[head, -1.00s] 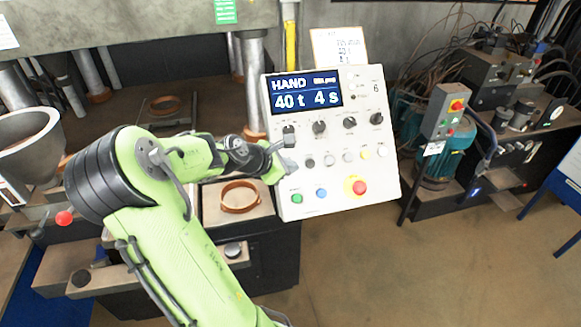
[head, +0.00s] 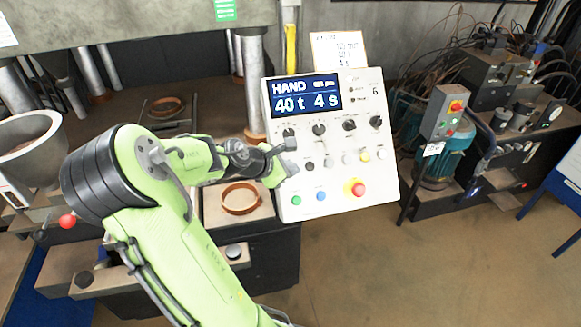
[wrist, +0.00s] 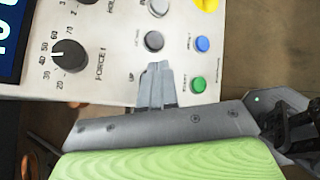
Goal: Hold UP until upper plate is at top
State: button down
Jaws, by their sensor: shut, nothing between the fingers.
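The upper plate (head: 130,22) of the press is a big grey block across the top left of the head view; its top is out of frame. The white control panel (head: 378,140) shows HAND, 40 t and 4 s on its display (head: 305,97). My gripper (head: 287,155) is at the panel's lower left. In the wrist view my gripper (wrist: 155,70) is shut and empty, its tips at the panel beside the UP label (wrist: 131,77). The tips hide the button there; I cannot tell how far it is pressed. A grey button (wrist: 154,41) shows just above them.
A green button (wrist: 198,84) and a blue button (wrist: 202,43) sit close to the fingertips. A red stop knob (head: 355,188) is lower on the panel. A brown ring (head: 240,198) lies left of the panel. A grey bowl (head: 30,145) stands at the far left.

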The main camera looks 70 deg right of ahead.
jog(key=s+a+r+p, duration=0.1)
jog(key=p, duration=0.1)
jog(key=s+a+r+p, duration=0.1)
jog(key=a+r, duration=0.1)
jog(key=shift+a+r+p, duration=0.1)
jog(key=shift+a+p, duration=0.05)
jog(key=shift+p, duration=0.2)
dwell(0.7)
